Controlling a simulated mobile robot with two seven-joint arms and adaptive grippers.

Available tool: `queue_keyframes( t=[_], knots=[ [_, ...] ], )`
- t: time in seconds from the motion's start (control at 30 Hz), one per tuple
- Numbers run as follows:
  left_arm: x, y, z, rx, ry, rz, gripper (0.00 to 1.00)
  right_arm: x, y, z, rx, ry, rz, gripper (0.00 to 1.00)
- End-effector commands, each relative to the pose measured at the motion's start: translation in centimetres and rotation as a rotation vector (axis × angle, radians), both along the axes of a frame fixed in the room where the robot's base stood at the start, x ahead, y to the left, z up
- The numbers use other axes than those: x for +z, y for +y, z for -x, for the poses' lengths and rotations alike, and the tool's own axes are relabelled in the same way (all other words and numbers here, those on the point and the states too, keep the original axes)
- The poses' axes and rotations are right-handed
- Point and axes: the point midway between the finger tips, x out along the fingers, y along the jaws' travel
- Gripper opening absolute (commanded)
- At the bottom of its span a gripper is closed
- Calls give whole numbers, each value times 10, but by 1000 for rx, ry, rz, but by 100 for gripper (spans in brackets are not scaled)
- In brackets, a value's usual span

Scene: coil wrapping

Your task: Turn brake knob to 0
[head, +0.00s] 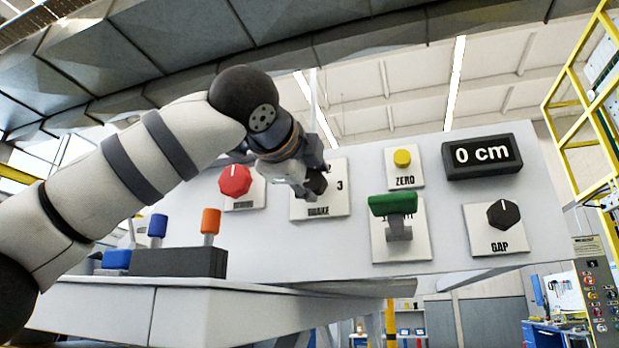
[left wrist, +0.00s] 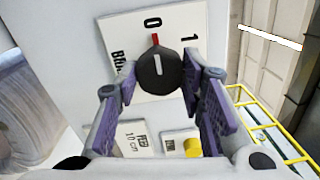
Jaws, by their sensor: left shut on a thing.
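The brake panel (head: 334,203) is a white plate with a dark knob; the head view shows a 3 on it. The brake knob (left wrist: 158,75) is black with a white line and a red mark at its tip. In the left wrist view, the red mark points toward the 0, with the 1 off to the right. My left gripper (head: 307,187) is at the brake panel, with its purple-padded fingers (left wrist: 159,66) on either side of the knob, shut on it. In the head view, the gripper hides much of the panel. My right gripper is not in view.
On the same console are a red knob (head: 235,180), a yellow ZERO button (head: 402,158), a green-handled lever (head: 393,204), a black GAP knob (head: 503,214) and a 0 cm display (head: 482,156). Blue (head: 158,226) and orange (head: 211,221) levers stand at lower left.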

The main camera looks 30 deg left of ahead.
Motion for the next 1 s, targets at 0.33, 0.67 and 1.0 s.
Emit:
queue_keyframes(
  t=[0.33,0.67,1.0],
  knots=[
    [0,0,0,-1,-2,11,8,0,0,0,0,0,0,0],
    [0,0,0,0,-3,10,56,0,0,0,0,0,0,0],
    [1,-7,22,-3,-7,7,56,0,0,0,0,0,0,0]
  ],
)
